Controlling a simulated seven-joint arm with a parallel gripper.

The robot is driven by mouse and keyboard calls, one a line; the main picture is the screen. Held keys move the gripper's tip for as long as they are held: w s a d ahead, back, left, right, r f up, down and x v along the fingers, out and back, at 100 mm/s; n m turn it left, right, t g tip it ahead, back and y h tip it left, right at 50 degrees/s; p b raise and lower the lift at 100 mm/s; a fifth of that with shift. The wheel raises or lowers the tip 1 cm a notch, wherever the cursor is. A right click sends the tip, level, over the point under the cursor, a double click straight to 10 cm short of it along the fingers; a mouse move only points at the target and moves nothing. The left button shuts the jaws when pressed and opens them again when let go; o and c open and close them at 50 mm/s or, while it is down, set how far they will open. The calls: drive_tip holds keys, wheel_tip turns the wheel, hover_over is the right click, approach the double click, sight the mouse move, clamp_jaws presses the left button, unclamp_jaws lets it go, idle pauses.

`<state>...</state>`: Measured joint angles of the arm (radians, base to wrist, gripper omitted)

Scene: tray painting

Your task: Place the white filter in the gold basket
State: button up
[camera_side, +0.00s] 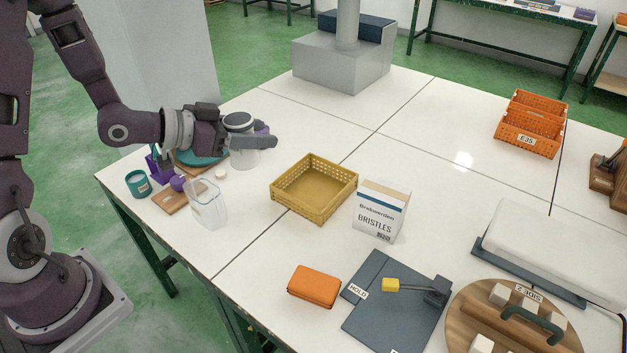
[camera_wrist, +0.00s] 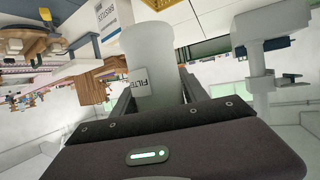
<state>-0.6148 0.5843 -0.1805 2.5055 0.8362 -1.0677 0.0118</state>
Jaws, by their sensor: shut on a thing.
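The white filter (camera_side: 246,158) is a pale cylinder with a greyish top, upright or nearly so in the side view. My gripper (camera_side: 256,140) is shut on it, with one finger across its near side. In the wrist view the filter (camera_wrist: 150,55) stands between my fingers, and its label reads "FILTER". The gold basket (camera_side: 313,205) sits on the table to the right of my gripper, open at the top, with no contents visible. A corner of the basket (camera_wrist: 160,4) shows at the top of the wrist view. I cannot tell how far the filter is above the table.
Left of the basket are a clear container (camera_side: 207,205), a teal cup (camera_side: 138,184) and a wooden board (camera_side: 172,200). A white bristles box (camera_side: 381,212) stands just right of the basket. An orange pouch (camera_side: 314,287) lies in front. The table behind the basket is clear.

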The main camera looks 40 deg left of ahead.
drive_tip(key=w+r, duration=0.1)
drive_tip(key=r, duration=0.1)
drive_tip(key=n+y, duration=0.2)
hover_over(322, 188)
wheel_tip(322, 188, down, 15)
drive_tip(key=shift+t, duration=0.4)
wheel_tip(322, 188, down, 10)
drive_tip(key=shift+f, duration=0.1)
drive_tip(key=o, duration=1.5)
drive_tip(key=shift+c, duration=0.2)
